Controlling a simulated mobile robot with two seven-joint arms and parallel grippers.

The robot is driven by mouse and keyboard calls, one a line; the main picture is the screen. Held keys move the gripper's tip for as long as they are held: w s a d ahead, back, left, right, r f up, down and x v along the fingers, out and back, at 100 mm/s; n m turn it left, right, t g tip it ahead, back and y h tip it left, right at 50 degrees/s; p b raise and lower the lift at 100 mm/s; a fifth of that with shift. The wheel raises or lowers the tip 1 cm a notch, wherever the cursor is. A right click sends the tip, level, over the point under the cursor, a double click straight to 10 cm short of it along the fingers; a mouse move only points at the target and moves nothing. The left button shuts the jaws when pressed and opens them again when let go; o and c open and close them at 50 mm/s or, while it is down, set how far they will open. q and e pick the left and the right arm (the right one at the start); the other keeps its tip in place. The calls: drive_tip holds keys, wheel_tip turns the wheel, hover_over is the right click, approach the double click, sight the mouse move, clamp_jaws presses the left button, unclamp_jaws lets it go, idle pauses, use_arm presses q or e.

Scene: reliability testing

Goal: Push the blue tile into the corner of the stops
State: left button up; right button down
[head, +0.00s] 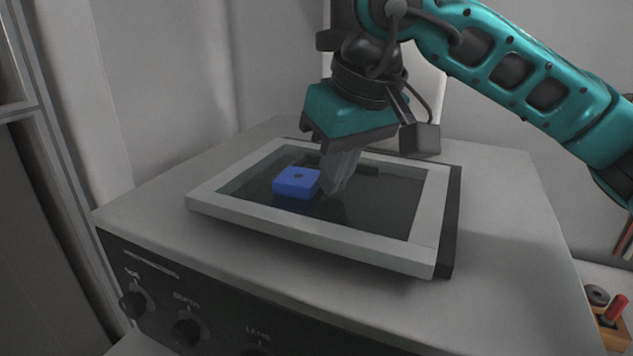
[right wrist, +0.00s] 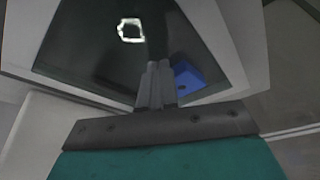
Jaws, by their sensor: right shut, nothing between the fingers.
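The blue tile (head: 296,183) lies on the dark panel inside a pale raised frame (head: 310,233). A small dark round mark shows on its top. It also shows in the right wrist view (right wrist: 187,76), just right of the fingers. My right gripper (head: 329,191) is shut and empty, pointing down, its fingertips close to the tile's right side. I cannot tell whether they touch it. In the right wrist view the fingers (right wrist: 157,68) are together. My left gripper is not in view.
The framed panel sits on a grey cabinet with dark knobs (head: 187,332) on its front. A bright reflection (right wrist: 131,30) shows on the panel in the right wrist view. A red-handled item (head: 614,308) stands at lower right. The panel's front right is clear.

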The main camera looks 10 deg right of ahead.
drive_tip(key=shift+w+a, duration=0.2)
drive_tip(key=shift+a, duration=0.15)
drive_tip(key=shift+d+p+v, duration=0.25)
drive_tip(key=shift+p+v, duration=0.4)
drive_tip(key=shift+v, duration=0.45)
drive_tip(key=shift+d+p+v, duration=0.25)
drive_tip(key=shift+p+v, duration=0.4)
drive_tip(key=shift+v, duration=0.45)
drive_tip(key=shift+w, duration=0.15)
